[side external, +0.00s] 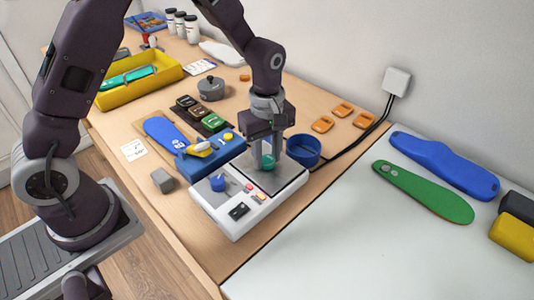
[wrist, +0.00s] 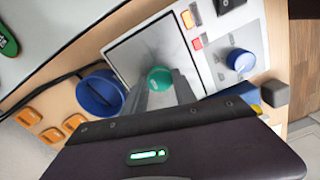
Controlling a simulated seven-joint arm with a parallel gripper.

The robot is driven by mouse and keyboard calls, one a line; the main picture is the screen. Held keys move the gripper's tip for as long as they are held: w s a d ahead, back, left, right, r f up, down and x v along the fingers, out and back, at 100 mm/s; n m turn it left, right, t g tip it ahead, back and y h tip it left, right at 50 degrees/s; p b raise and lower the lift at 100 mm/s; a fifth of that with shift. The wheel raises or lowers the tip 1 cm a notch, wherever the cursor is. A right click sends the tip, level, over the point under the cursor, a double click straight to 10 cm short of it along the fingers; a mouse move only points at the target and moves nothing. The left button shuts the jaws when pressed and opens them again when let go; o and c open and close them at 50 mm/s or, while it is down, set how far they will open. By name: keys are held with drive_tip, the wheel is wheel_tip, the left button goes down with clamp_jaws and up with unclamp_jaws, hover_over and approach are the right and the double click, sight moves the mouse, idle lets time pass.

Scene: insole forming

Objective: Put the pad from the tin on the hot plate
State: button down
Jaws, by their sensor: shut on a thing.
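A small round teal-green pad (side external: 268,161) is held between the fingertips of my gripper (side external: 267,163). In the wrist view the pad (wrist: 158,78) shows at the ends of the two grey fingers (wrist: 160,88). The hot plate is a white unit (side external: 236,227) with a flat grey heating surface (side external: 289,177), a blue knob and small buttons. The pad is over the grey surface; I cannot tell whether it touches it. The round blue tin (side external: 303,151) stands just behind the hot plate, and it also shows left of the plate in the wrist view (wrist: 101,93).
A blue block with a yellow part (side external: 205,150) stands close left of the hot plate. A grey block (side external: 163,180) lies farther left. Several orange pieces (side external: 323,124) and a black cable (side external: 372,133) lie behind the tin. A pale mat with insoles (side external: 424,192) is at right.

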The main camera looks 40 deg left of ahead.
sight(267, 160)
drive_tip(key=c, duration=1)
unclamp_jaws()
drive_tip(key=shift+f, duration=0.1)
wheel_tip(267, 160, up, 12)
drive_tip(key=s+a+r+m+t, duration=0.3)
drive_tip(key=s+r+m, duration=0.5)
drive_tip(key=s+r, duration=0.3)
drive_tip(key=s+f+m+t, duration=0.1)
drive_tip(key=s+m+t, duration=0.1)
drive_tip(key=s+m, duration=0.5)
drive_tip(key=s+a, duration=0.1)
drive_tip(key=s, duration=0.3)
drive_tip(key=shift+s+f+t, duration=0.2)
drive_tip(key=shift+f+t, duration=0.1)
drive_tip(key=shift+f, duration=0.1)
